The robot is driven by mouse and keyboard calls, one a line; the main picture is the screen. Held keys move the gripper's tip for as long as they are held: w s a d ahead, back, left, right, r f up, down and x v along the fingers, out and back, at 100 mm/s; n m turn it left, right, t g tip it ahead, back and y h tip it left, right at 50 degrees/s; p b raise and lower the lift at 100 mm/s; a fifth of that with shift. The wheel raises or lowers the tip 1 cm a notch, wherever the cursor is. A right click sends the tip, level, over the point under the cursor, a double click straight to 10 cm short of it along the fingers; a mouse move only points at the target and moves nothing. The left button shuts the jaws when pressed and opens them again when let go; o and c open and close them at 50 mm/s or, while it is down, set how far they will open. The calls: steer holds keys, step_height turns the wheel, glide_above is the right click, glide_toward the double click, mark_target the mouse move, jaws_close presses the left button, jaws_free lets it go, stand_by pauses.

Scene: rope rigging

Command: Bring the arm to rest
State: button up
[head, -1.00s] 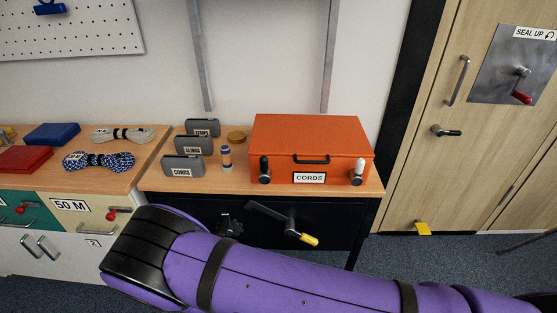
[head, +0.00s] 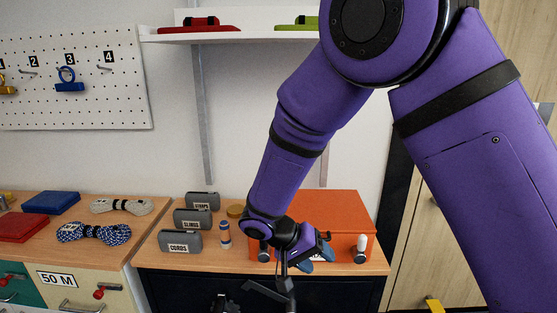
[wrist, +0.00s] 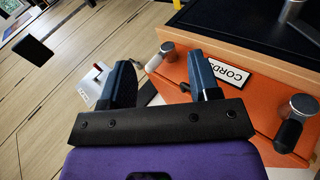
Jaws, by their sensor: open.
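My gripper (head: 318,256) is in front of the orange box in the head view, at the end of my purple arm. In the wrist view its two blue fingers (wrist: 163,80) stand wide apart with nothing between them. The orange box (head: 335,208) stands on the wooden bench top, its lid down. Its CORDS label (wrist: 230,73) and two latches, one white-handled (wrist: 160,58) and one black-handled (wrist: 295,122), show in the wrist view. My arm hides part of the box front in the head view. I cannot tell whether my gripper touches it.
Grey cases (head: 180,241), a small bottle (head: 225,235) and rope coils (head: 93,233) lie left of the box. A shelf (head: 240,36) with red and green items runs above. A pegboard (head: 75,95) hangs at left.

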steer(key=s+d+r+y, duration=0.3)
steer(key=d+r, duration=0.4)
steer(key=r, duration=0.2)
steer(key=s+d+r+y, duration=0.3)
steer(key=d+r, duration=0.4)
steer(key=r, duration=0.2)
steer(key=s+d+r+t+y, duration=0.1)
steer(key=s+d+r, duration=0.1)
steer(key=s, duration=0.3)
steer(key=s+d+r+n+t+y, duration=0.1)
steer(key=s+d+r+t, duration=0.1)
steer(key=s, duration=0.3)
steer(key=s+d+r+t, duration=0.1)
steer(key=s+d+r, duration=0.2)
steer(key=s+r, duration=0.1)
steer(key=shift+s+d+y, duration=0.35)
steer(key=shift+s+y, duration=0.05)
steer(key=shift+s, duration=0.1)
